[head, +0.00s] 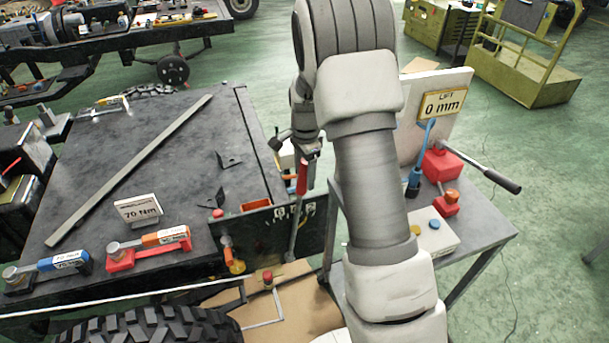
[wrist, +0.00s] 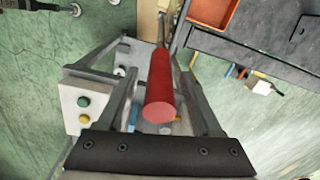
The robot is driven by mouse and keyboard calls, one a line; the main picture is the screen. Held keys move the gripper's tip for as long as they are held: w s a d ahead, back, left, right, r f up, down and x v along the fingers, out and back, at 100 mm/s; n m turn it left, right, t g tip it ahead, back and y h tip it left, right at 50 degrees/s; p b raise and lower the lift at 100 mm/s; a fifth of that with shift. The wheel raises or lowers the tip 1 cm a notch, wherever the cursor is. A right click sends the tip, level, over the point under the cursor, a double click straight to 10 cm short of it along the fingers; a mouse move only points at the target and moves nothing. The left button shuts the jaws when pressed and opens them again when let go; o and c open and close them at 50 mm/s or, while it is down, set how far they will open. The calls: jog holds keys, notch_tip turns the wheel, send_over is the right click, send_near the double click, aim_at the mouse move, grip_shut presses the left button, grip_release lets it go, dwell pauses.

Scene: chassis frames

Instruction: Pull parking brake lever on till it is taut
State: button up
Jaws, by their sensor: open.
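The parking brake lever has a red grip (head: 302,178) on a thin grey shaft and stands near upright at the right end of the dark bench in the head view. In the wrist view the red grip (wrist: 158,88) lies lengthwise between the two fingers. My gripper (wrist: 156,48) is open, with a finger on each side of the grip and visible space on both sides. In the head view my gripper (head: 297,142) is at the lever's top, partly hidden by my arm. The lower end of the lever is hard to make out.
The dark bench (head: 120,170) holds torque wrenches (head: 150,245), a long bar and a 70 Nm sign (head: 139,209). A tyre (head: 150,328) is in front.

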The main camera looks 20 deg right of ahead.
jog(key=shift+f, duration=0.6)
grip_shut()
jog(key=shift+r, duration=0.1)
dwell(1.0)
